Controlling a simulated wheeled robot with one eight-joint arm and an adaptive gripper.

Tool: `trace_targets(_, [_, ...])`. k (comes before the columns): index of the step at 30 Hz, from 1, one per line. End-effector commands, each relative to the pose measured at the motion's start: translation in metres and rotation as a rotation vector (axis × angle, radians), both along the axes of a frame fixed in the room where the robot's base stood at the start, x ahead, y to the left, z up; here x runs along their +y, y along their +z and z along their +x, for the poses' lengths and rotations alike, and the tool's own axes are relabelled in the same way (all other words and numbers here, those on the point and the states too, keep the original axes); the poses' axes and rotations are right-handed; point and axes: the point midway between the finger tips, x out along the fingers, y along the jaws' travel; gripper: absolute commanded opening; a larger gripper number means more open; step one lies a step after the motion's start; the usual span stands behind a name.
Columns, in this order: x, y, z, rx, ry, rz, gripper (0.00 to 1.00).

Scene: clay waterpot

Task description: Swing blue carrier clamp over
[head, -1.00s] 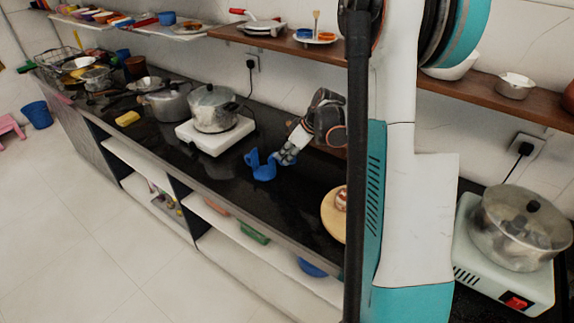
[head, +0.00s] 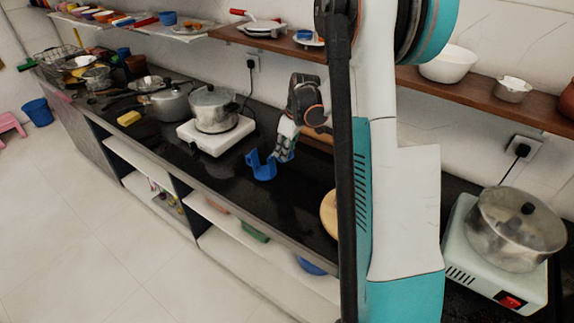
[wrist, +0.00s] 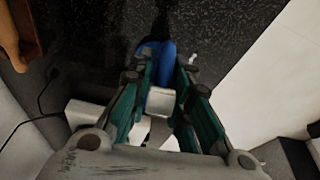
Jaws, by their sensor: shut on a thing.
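The blue carrier clamp (head: 262,166) stands on the black counter, to the right of the white hotplate in the head view. My gripper (head: 284,155) reaches down to its right side and is shut on it. In the wrist view the blue carrier clamp (wrist: 158,62) shows as a blue piece between the green-lined fingers of my gripper (wrist: 160,95).
A pot on a white hotplate (head: 214,135) stands to the left of the clamp. A round wooden board (head: 328,212) lies to the right, partly hidden by my arm. A wall shelf (head: 470,95) runs behind. The counter in front of the clamp is narrow.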

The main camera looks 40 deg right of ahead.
Motion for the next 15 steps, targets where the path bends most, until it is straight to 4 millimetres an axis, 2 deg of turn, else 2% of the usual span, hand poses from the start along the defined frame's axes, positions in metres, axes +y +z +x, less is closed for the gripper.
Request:
trace_targets(8, [0.0004,0.0006,0.0007,0.011,0.000,-0.005,0.09])
trace_targets(15, [0.0038,0.0074,0.0078,0.109,0.002,-0.049,0.09])
